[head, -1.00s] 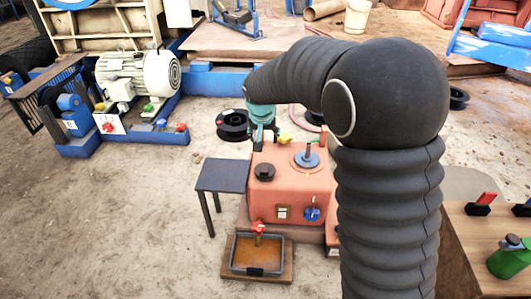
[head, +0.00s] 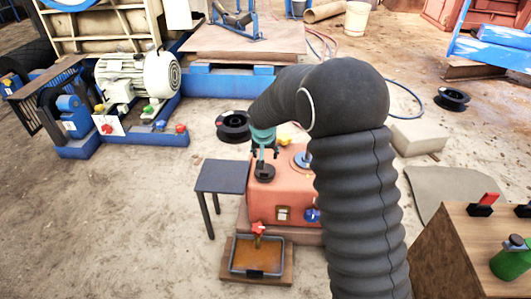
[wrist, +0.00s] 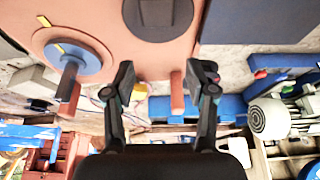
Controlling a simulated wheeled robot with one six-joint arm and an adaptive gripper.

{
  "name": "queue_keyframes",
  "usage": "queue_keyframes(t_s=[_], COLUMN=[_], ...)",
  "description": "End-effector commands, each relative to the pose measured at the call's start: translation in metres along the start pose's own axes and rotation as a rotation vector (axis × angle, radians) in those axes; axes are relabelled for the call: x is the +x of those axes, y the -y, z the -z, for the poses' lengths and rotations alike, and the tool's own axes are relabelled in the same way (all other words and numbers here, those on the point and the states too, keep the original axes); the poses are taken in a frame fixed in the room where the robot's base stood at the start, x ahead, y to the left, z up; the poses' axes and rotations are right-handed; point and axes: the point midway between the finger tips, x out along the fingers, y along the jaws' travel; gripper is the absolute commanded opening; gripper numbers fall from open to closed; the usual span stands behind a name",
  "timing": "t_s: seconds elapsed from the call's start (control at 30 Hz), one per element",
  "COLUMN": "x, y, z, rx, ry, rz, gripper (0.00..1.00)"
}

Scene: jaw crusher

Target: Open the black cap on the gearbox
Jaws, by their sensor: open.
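The orange-red gearbox (head: 284,195) stands in the middle of the head view. The round black cap (head: 264,174) is on the left part of its top. In the wrist view the cap (wrist: 158,16) shows at the top centre, partly cut by the frame edge. My gripper (head: 263,155) points down close to the cap in the head view. In the wrist view its two fingers (wrist: 159,82) are apart with nothing between them, and the cap lies past the fingertips. I cannot tell if the fingers touch the cap.
A grey-blue disc with a shaft (head: 301,158) is on the gearbox top, partly behind my arm. A small dark table (head: 222,177) stands left of the gearbox. An oil tray (head: 234,258) lies in front under a red valve (head: 258,228). A green can (head: 508,263) is at right.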

Motion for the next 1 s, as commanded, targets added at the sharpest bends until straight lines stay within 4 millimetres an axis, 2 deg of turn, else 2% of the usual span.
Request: queue_keyframes(t_s=[0.03,0.07,0.27,0.3,0.53,0.57,0.77,1.0], x=[-0.0001,-0.0002,-0.0003,-0.0003,-0.0003,-0.0003,-0.0003,-0.0004], y=[-0.0001,-0.0001,-0.0001,-0.0001,-0.0002,-0.0002,-0.0002,-0.0002], z=[0.0000,0.0000,-0.0001,-0.0001,-0.0001,-0.0001,-0.0001,-0.0001], rx=[0.000,0.000,0.000,0.000,0.000,0.000,0.000,0.000], ry=[0.000,0.000,0.000,0.000,0.000,0.000,0.000,0.000], rz=[0.000,0.000,0.000,0.000,0.000,0.000,0.000,0.000], gripper=[0.56,0.51,0.01,0.00,0.00,0.05,0.55,0.56])
